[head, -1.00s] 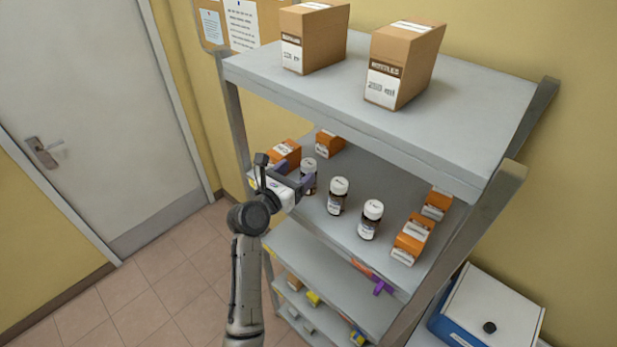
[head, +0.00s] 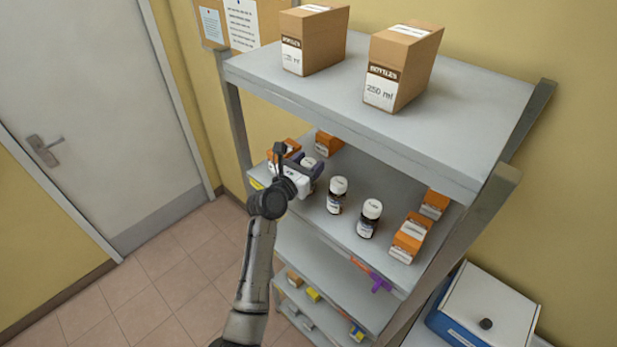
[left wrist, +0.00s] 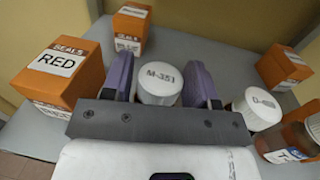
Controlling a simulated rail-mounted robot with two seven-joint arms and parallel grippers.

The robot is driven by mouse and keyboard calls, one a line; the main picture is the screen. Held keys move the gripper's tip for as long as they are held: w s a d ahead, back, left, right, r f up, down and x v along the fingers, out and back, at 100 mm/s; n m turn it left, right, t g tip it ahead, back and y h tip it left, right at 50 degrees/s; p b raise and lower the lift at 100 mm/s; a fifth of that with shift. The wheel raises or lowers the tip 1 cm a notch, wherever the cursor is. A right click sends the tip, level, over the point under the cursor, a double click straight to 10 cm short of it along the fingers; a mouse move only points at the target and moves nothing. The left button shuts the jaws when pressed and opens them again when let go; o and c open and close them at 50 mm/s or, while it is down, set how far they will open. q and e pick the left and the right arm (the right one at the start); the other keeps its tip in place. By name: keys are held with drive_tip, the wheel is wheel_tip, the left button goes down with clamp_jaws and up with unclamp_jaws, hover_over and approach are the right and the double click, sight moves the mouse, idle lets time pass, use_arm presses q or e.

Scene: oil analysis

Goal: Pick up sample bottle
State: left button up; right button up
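Three dark sample bottles with white caps stand in a row on the middle shelf. The leftmost bottle (head: 309,163) is partly hidden by my left gripper (head: 308,170). In the left wrist view its white cap (left wrist: 160,82) reads M-351 and sits between the two purple fingers (left wrist: 158,75), one on each side. The fingers look open around the bottle, and no firm grip shows. The bottle stands upright. The middle bottle (head: 337,194) and the right bottle (head: 370,218) stand apart from the gripper. My right gripper is not in view.
Orange boxes stand on the same shelf: one marked SEALS RED (left wrist: 62,75) close left of the fingers, another behind (head: 327,143), and others at the right (head: 411,238). The upper shelf (head: 470,110) overhangs and carries two cardboard boxes (head: 314,40) (head: 403,68).

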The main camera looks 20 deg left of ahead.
use_arm(q)
drive_tip(key=c, duration=0.9)
drive_tip(key=shift+c, duration=0.3)
drive_tip(key=shift+r, duration=0.1)
